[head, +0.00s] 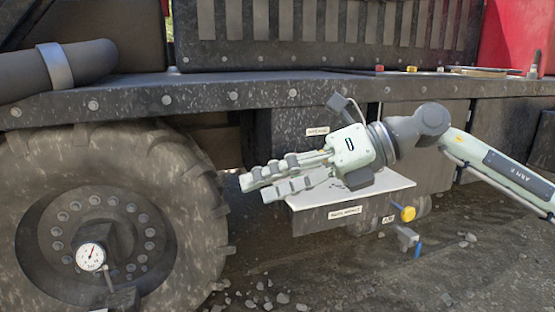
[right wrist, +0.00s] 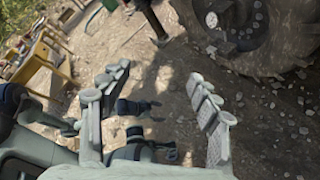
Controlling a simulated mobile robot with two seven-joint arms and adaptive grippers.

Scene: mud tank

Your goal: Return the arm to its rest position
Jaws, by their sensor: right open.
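My right arm (head: 500,172) comes in from the right in the head view, pale green with grey joints. My right gripper (head: 256,186) points left, in front of the vehicle and above a box with a pale flat top. Its fingers are apart and nothing is between them. In the right wrist view the two fingers of the right gripper (right wrist: 162,105) stand well apart, with bare ground behind them. My left gripper does not show in the head view.
A big muddy tyre (head: 195,215) with a dial gauge (head: 90,257) stands at left. The pale-topped box (head: 395,187) has a yellow knob (head: 408,214) below it. Stones (head: 283,298) lie on the ground. A yellow wooden frame (right wrist: 42,62) stands at left in the right wrist view.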

